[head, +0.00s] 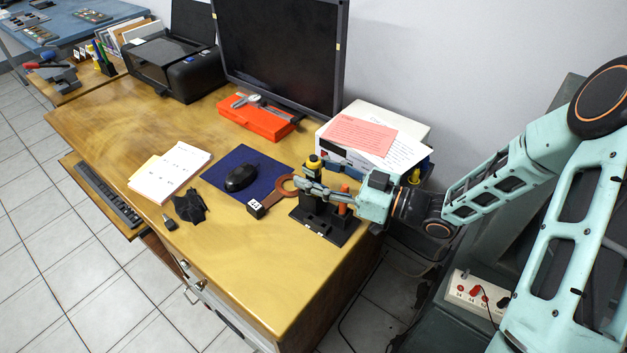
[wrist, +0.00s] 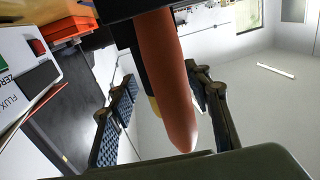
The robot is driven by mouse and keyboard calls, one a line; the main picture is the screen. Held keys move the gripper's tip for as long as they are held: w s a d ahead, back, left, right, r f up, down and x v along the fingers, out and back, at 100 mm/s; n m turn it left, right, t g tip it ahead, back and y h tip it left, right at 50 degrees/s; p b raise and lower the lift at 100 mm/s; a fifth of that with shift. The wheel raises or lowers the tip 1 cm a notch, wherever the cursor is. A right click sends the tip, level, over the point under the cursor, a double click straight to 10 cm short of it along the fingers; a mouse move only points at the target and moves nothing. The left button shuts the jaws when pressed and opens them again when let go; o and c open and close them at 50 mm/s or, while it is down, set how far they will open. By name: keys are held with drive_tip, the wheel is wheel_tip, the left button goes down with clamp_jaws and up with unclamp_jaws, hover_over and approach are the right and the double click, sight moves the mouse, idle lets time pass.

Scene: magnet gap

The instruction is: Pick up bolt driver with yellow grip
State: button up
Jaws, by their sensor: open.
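The bolt driver with the yellow grip (head: 313,161) stands upright in a black tool stand (head: 322,231) at the desk's front right. Its yellow and black top shows above my gripper (head: 306,187); its lower part is hidden. My gripper is open and reaches in from the right, level with the upper part of the stand, its fingertips at the driver. In the wrist view, an orange handle (wrist: 168,75) fills the space between my fingers, nearer the camera. A yellow-ended dark handle (wrist: 155,107) shows partly behind it. I cannot tell whether the fingers touch either.
A brown magnifier-like ring (head: 287,185) and a small marked cube (head: 255,209) lie left of the stand. A mouse (head: 241,177) is on a blue mat (head: 214,178). A paper-topped box (head: 405,139) stands behind my gripper.

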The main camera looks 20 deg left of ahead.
drive_tip(key=shift+a, duration=0.1)
clamp_jaws()
idle(0.3)
